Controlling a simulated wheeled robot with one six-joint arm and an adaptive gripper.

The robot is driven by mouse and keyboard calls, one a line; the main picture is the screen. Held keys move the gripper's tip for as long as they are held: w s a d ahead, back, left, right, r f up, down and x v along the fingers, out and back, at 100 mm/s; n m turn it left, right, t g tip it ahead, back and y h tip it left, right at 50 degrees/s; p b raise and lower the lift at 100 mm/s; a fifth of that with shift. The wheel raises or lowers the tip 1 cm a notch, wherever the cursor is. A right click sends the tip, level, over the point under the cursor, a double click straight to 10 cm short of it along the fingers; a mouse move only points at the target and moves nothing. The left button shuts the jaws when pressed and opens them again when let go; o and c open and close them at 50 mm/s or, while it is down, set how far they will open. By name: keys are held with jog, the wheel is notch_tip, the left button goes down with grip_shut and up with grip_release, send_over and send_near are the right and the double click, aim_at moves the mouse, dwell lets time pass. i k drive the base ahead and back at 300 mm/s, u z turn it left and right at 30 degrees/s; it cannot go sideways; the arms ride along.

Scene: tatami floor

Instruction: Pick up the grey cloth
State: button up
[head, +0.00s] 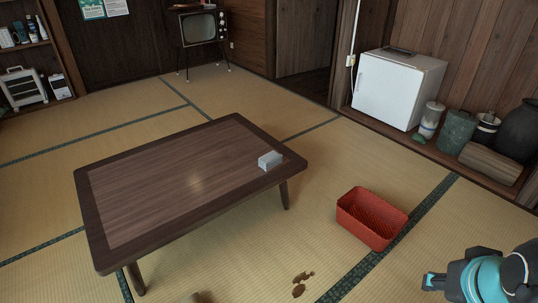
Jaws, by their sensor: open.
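A small pale grey item (270,160) sits on the right end of the low wooden table (88,218). It looks folded or block-like, and I cannot tell whether it is the grey cloth. No other grey cloth shows clearly. My gripper (433,282) is at the lower right, over the floor and well apart from the table. It is open, with nothing seen between its fingers, though it is small and partly cut off by the frame edge.
A red basket (365,232) stands on the tatami between the table and my arm. A brownish thing (201,297) is cut off at the bottom edge. A white fridge (385,92) and several containers line the right wall.

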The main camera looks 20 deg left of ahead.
aim_at(267, 161)
jog(key=u, duration=0.6)
jog(key=i, duration=1.55)
jog(key=u, duration=0.25)
